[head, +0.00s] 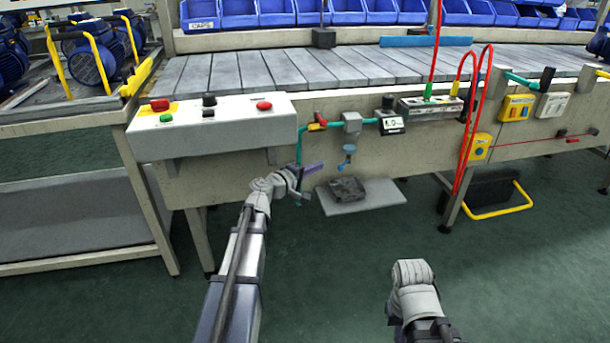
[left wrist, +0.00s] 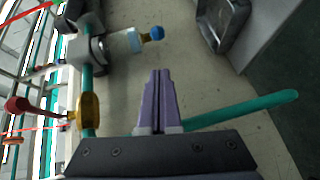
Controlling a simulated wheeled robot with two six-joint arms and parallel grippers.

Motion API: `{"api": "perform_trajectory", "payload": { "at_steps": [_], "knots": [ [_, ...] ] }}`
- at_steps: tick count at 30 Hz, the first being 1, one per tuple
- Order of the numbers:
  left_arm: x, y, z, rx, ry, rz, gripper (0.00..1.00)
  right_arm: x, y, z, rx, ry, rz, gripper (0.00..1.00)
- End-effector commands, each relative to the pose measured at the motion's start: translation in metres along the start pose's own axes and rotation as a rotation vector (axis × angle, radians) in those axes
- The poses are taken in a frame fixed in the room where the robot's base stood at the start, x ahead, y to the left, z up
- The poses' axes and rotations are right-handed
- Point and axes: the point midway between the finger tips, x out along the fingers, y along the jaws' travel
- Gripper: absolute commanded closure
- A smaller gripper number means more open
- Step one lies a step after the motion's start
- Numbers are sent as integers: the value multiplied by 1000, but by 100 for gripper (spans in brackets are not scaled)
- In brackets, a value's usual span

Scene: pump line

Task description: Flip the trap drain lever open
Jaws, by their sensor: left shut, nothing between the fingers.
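My left gripper (head: 316,167) is shut and empty in front of the bench's front panel. Its purple fingers (left wrist: 158,102) are together in the left wrist view. A teal air pipe runs along the panel to a yellow valve with a red lever (head: 321,120), which also shows in the left wrist view (left wrist: 28,107). Right of it is a grey unit (head: 352,122) with a pale bowl and a blue tip (head: 347,163) below. The blue tip is ahead of the fingers and apart from them (left wrist: 152,34). I cannot tell which part is the drain lever.
A teal pipe end (left wrist: 255,108) lies close beside the fingers. A dark block (head: 347,189) rests on a low grey shelf (head: 380,196) below the blue tip. A button box (head: 215,138) stands left; red hoses (head: 463,150) hang right. My right arm is low, its fingers unseen.

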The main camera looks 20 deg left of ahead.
Motion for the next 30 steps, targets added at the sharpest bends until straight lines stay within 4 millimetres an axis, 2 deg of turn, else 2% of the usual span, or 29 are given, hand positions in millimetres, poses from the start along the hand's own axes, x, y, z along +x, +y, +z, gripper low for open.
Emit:
{"api": "perform_trajectory", "payload": {
  "at_steps": [3,9,30],
  "knots": [
    [13,-1,15,2,-3,0,100,5,0,0,0,0,0,100],
    [24,0,26,0,-1,0,100,7,-1,0,0,1,0,100],
    [26,0,34,-6,38,-9,100,7,-1,0,0,1,0,100]
  ]
}}
